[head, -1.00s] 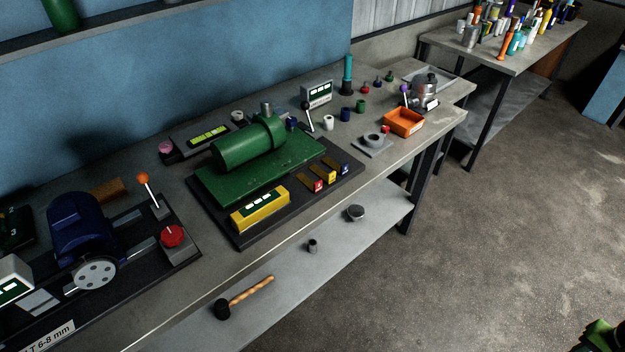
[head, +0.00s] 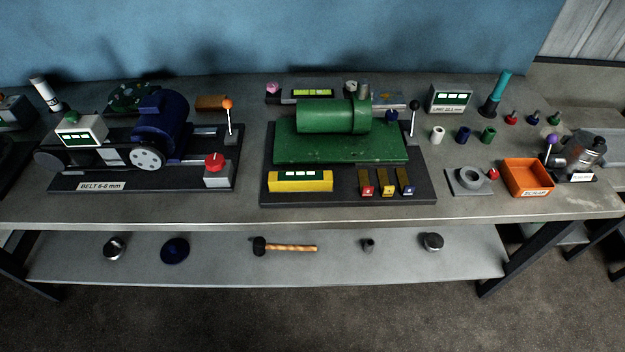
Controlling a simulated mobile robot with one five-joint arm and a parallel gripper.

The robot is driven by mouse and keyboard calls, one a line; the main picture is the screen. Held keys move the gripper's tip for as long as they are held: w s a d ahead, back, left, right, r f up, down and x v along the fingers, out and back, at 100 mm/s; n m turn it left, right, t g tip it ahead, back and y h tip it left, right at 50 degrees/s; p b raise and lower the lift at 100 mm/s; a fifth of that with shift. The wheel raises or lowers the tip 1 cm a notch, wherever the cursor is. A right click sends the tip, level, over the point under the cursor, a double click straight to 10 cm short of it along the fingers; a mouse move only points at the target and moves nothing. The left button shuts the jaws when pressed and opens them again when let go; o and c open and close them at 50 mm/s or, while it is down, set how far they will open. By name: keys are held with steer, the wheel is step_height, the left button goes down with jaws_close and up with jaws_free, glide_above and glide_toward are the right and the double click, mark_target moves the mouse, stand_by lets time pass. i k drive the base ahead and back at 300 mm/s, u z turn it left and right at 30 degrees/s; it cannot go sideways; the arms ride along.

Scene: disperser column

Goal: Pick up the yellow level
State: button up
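The yellow level (head: 300,183) is a long yellow block with a white and green window strip on top. It lies near the front left of a dark base plate (head: 350,193), in front of a green machine (head: 335,115) with a horizontal cylinder. Its front and top show and nothing covers it. My gripper is not in view.
The plate stands on a long grey workbench (head: 300,212). Three small tagged blocks (head: 386,182) sit right of the level. A blue motor rig (head: 160,125) is at left, an orange scrap bin (head: 527,178) at right. A lower shelf (head: 210,262) holds a mallet (head: 290,247).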

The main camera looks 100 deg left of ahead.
mark_target(289, 181)
steer(key=u, duration=1.95)
steer(key=k, duration=0.15)
steer(key=u, duration=2.9)
steer(key=i, duration=0.95)
steer(key=u, duration=0.25)
steer(key=k, duration=0.7)
steer(key=z, duration=0.3)
steer(key=i, duration=0.75)
steer(key=u, duration=0.1)
